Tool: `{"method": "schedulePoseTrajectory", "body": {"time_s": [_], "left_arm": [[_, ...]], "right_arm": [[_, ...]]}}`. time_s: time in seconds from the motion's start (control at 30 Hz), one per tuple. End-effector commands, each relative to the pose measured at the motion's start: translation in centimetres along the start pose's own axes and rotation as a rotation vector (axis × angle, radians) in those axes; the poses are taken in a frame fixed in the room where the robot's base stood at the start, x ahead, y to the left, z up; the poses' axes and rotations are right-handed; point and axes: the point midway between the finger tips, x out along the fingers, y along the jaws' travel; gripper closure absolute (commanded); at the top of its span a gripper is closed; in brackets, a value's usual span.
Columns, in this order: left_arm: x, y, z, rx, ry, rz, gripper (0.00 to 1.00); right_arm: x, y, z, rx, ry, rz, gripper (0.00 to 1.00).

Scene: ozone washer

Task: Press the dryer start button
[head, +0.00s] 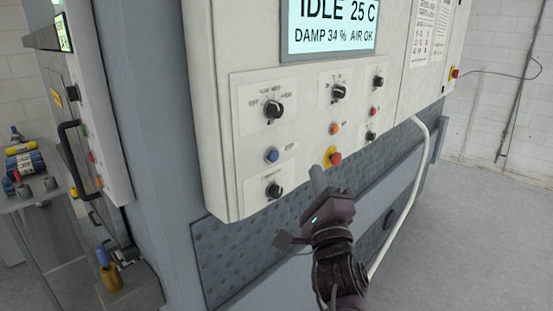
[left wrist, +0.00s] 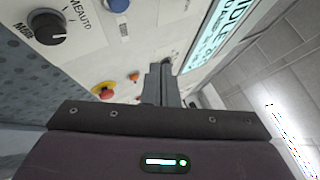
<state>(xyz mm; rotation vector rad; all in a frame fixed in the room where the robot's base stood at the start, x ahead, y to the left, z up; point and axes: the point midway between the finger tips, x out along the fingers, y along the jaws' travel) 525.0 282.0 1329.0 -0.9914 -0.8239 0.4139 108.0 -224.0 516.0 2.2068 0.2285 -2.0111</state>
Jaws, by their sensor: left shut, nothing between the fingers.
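The control panel (head: 310,110) carries a blue button (head: 272,155), an orange button (head: 334,128), a small red button (head: 373,112) and a red mushroom button (head: 335,158) on yellow. Their labels are too small to read, so I cannot tell which one is the start button. My left gripper (head: 318,180) is shut and empty, just below and left of the red mushroom button. In the left wrist view its fingers (left wrist: 160,84) point towards the panel, with the orange button (left wrist: 133,76) and red mushroom button (left wrist: 106,93) to their left. Contact cannot be told.
The display (head: 333,28) reads IDLE 25 C, DAMP 34 %, AIR OK. Several black knobs (head: 273,109) stick out around the buttons. A white hose (head: 415,180) hangs at right. A cart (head: 40,195) with coloured items stands at left. The floor at right is clear.

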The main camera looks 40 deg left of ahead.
Motion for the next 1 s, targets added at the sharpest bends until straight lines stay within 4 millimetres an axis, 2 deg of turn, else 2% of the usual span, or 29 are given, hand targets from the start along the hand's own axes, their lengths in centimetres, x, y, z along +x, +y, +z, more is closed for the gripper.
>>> {"method": "schedulePoseTrajectory", "body": {"time_s": [0.33,0.4,0.6,1.0], "left_arm": [[3.2,2.7,2.5,0.001,-0.003,-0.003,1.0],[4.0,2.8,3.0,0.003,-0.001,0.0,1.0],[5.0,3.6,3.7,0.001,-0.001,0.0,1.0],[5.3,3.9,3.9,0.0,0.0,0.0,1.0]], "right_arm": [[2.9,0.5,0.4,-0.003,-0.002,0.006,0.48],[2.2,0.5,0.4,-0.003,-0.003,0.006,0.48],[1.9,0.8,0.4,-0.005,-0.003,0.01,0.48],[1.9,0.9,0.4,-0.005,-0.003,0.011,0.48]]}}
